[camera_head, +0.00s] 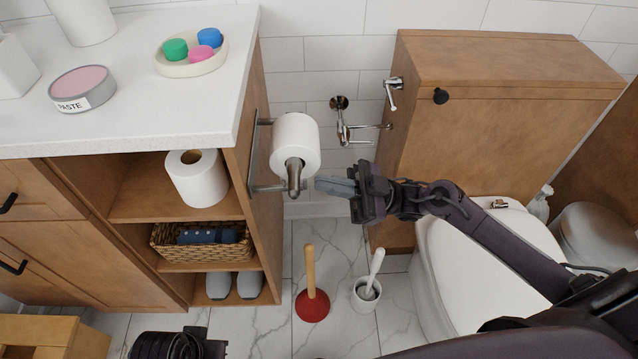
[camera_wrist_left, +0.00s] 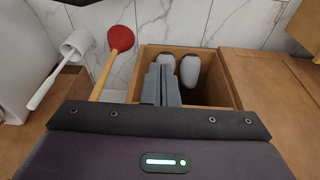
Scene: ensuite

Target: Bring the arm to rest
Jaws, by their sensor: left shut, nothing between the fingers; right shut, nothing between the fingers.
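My right gripper (camera_head: 337,187) is shut and empty. It reaches in from the right, its fingertips just right of the toilet roll holder (camera_head: 294,178), in front of the wall between vanity and toilet. I cannot tell whether the fingertips touch the holder. A white toilet roll (camera_head: 296,143) hangs on the holder. My left gripper (camera_wrist_left: 162,84) is shut and empty in the left wrist view, in front of the vanity's low shelf opening. In the head view only a dark part of my left arm shows at the bottom edge.
A plunger (camera_head: 312,302) and a toilet brush in its white pot (camera_head: 365,297) stand on the marble floor. The toilet (camera_head: 480,270) is under my right arm. The vanity (camera_head: 261,120) carries a dish (camera_head: 222,62) with coloured caps and a paste tin (camera_head: 82,88).

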